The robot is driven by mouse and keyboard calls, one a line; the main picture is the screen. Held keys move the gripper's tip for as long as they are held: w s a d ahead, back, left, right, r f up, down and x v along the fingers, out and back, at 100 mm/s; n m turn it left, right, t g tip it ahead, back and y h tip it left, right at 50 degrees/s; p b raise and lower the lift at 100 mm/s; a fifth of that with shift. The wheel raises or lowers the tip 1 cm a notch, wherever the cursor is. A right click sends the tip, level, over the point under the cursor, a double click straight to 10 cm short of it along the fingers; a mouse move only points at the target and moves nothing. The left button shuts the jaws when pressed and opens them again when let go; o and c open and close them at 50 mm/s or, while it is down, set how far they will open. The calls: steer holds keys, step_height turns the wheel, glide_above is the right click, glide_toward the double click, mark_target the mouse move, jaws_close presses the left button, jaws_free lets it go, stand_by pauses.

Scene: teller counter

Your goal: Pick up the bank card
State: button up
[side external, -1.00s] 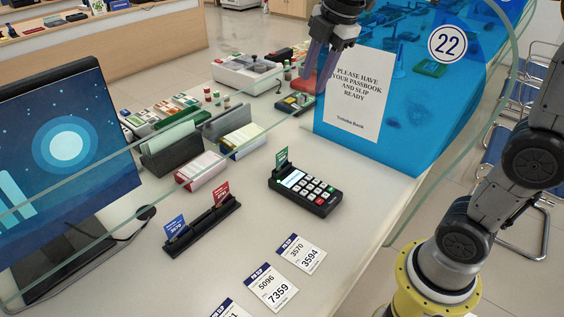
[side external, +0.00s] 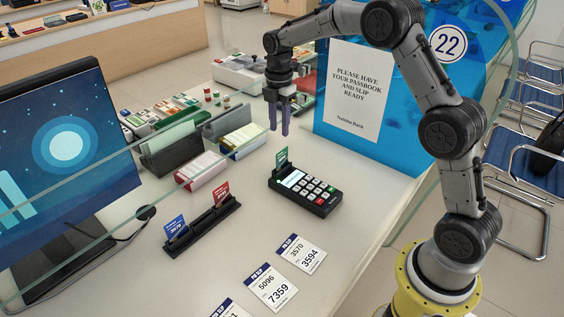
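A green card (side external: 281,157) stands upright in the far end of the black card terminal (side external: 306,189). A blue card (side external: 175,226) and a red card (side external: 221,192) stand in a black rack (side external: 203,226) to the left. The cards' small print is not readable, and I cannot tell which one the task means. My gripper (side external: 279,130) points down above the counter, beyond the terminal and above the green card in the picture. Its two fingers are apart with nothing visible between them. It touches no card.
Several printed PIN slips (side external: 272,288) lie at the front of the counter. A monitor (side external: 66,150) stands at left. Grey slip holders (side external: 171,150) and a blue panel with a notice (side external: 356,93) stand behind. Glass panes cross the counter. Counter around the terminal is clear.

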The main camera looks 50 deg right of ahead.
mark_target(282, 151)
steer(key=shift+s+d+f, duration=0.1)
steer(key=shift+s+f, duration=0.1)
steer(key=shift+f, duration=2)
steer(key=shift+s+f, duration=0.2)
steer(key=shift+f, duration=2)
jaws_close()
